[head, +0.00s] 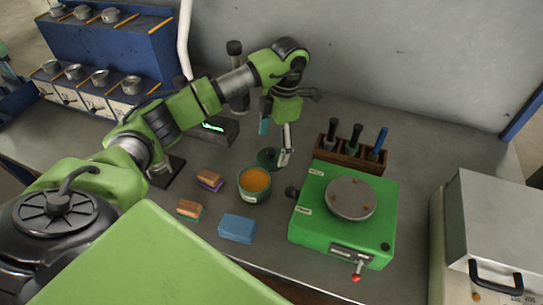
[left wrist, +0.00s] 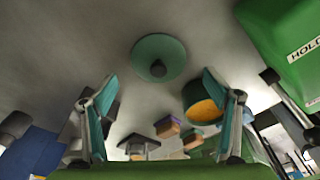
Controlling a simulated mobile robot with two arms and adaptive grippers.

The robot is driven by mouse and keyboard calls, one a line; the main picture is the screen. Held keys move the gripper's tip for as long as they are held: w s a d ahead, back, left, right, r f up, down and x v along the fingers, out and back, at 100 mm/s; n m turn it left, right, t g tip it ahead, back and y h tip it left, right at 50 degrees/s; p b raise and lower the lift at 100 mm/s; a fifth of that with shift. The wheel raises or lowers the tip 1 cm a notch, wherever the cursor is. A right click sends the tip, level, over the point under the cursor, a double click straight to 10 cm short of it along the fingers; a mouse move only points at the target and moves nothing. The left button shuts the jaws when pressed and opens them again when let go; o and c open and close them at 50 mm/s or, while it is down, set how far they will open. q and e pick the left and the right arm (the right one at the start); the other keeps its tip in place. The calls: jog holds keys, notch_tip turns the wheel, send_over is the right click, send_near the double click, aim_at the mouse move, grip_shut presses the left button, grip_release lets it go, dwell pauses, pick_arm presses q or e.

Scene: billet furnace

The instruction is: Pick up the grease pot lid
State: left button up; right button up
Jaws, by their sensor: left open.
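The grease pot lid is a dark green disc (head: 268,158) lying on the grey bench, just behind the grease pot (head: 243,190) with its orange grease. In the left wrist view the lid (left wrist: 160,48) shows whole, with a dark round knob at its middle. My left gripper (head: 275,142) is open and empty, its fingers pointing down above the lid. One finger partly covers the lid's right side in the head view. In the left wrist view the lid lies between and beyond the two fingertips. My right gripper is not in view.
A green machine with a round plate (head: 350,198) stands right of the pot. Behind it is a wooden rack (head: 350,159) with several handled tools. Brushes (head: 209,180) and a blue block (head: 237,228) lie near the pot. A dark box with a green display (head: 215,130) stands left.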

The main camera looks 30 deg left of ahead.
aim_at(271, 152)
pick_arm(q)
jog(key=f, duration=0.2)
jog(key=f+p, duration=0.1)
jog(key=shift+s+a+f, duration=0.1)
jog(key=shift+a+f, duration=0.15)
jog(key=shift+s+d, duration=0.1)
jog(key=shift+s, duration=0.05)
grip_shut()
